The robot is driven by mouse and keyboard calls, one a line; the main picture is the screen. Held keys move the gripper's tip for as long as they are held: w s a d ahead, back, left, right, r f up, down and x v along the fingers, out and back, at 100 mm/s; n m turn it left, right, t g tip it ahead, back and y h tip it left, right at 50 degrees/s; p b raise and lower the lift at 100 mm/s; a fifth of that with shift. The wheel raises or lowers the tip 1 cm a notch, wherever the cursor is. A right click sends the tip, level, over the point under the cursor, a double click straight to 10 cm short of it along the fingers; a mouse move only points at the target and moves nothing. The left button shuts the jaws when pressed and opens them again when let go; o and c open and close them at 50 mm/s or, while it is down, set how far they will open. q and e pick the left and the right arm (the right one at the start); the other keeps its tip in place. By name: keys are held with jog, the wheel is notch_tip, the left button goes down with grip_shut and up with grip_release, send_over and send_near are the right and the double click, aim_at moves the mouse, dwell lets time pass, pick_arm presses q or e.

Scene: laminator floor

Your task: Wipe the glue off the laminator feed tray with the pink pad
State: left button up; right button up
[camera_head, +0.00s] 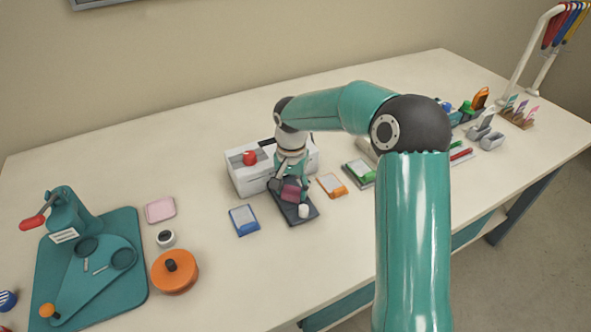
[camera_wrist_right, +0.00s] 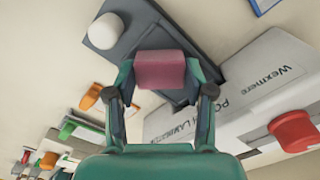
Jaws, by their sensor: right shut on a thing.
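The white laminator (camera_head: 240,180) stands on the table, with a red knob on top; its "Wexmere" lettering shows in the right wrist view (camera_wrist_right: 262,82). Its dark grey feed tray (camera_head: 289,211) extends toward the table's front, also in the right wrist view (camera_wrist_right: 146,20). My right gripper (camera_head: 290,190) is shut on the pink pad (camera_wrist_right: 160,68) and holds it over the tray. I cannot tell whether the pad touches the tray. A white rounded piece (camera_head: 303,211) sits on the tray's front part. I cannot make out glue. My left gripper is not in view.
A blue-edged card pack (camera_head: 244,220) lies left of the tray, an orange one (camera_head: 332,185) and a green one (camera_head: 360,172) right. A flat pink square (camera_head: 160,209), an orange round pot (camera_head: 174,271) and a teal press (camera_head: 72,225) are further left.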

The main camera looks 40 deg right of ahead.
jog(key=shift+s+a, duration=0.1)
jog(key=shift+s, duration=0.2)
jog(key=r+p, duration=0.3)
jog(key=r, duration=0.1)
jog(key=shift+s+r, duration=0.15)
jog(key=shift+s, duration=0.05)
jog(key=shift+c, duration=0.5)
jog(key=shift+w+r+p, duration=0.2)
jog(key=shift+r+p, duration=0.3)
jog(key=shift+r, duration=0.2)
jog(key=shift+r+p, duration=0.8)
jog(key=shift+r, duration=0.35)
